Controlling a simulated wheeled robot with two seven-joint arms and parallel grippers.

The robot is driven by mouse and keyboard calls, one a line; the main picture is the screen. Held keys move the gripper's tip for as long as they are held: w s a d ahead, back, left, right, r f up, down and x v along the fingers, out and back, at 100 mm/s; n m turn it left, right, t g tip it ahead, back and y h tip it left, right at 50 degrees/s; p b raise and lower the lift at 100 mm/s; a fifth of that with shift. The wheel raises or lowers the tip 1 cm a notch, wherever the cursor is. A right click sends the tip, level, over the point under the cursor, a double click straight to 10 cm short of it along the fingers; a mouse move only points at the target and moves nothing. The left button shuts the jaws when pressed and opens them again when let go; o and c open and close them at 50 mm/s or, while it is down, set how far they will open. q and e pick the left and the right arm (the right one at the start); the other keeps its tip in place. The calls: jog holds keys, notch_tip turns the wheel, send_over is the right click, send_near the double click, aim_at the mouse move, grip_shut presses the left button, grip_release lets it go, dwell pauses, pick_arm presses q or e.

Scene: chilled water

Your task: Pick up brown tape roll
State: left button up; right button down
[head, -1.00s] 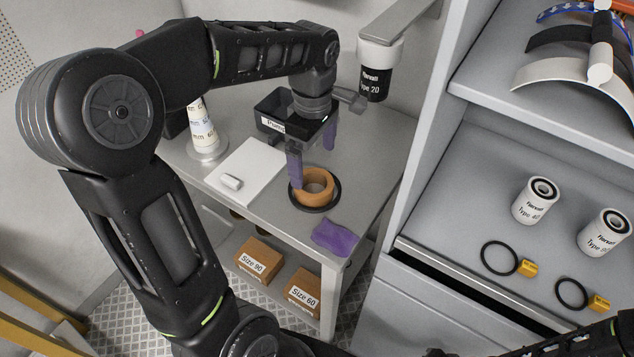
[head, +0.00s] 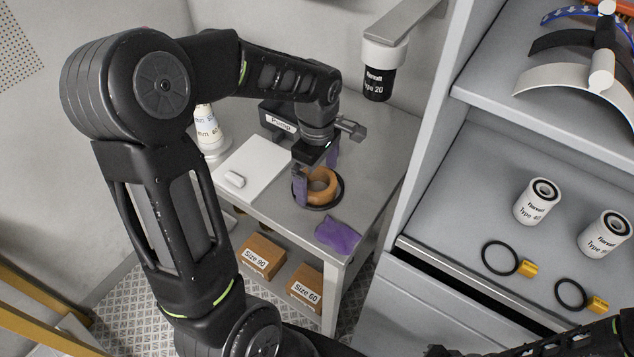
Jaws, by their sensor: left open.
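The brown tape roll (head: 322,195) lies flat in a shallow round black dish (head: 341,196) on the small grey table. My left gripper (head: 316,180) reaches down over the roll from above. Its purple fingers are spread, one in front at the roll's left side and the other behind it at the far side. I cannot tell whether either finger touches the roll. The gripper body hides part of the roll's far side. Part of my right arm shows at the bottom right, but its gripper is not in view.
A purple cloth (head: 337,235) lies at the table's front corner. A white board (head: 248,166) is left of the roll, and a black bin labelled Pump (head: 279,124) stands behind. A Type 20 filter (head: 378,82) hangs on the wall. Shelves stand at right.

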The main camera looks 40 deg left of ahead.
pick_arm(q)
jog(key=shift+f, duration=0.55)
jog(key=shift+c, duration=0.4)
jog(key=c, duration=1.3)
jog(key=shift+r, duration=0.15)
notch_tip(320, 180, up, 10)
jog(key=shift+f+b, duration=0.1)
jog(key=shift+b, duration=0.35)
jog(key=shift+s, duration=0.1)
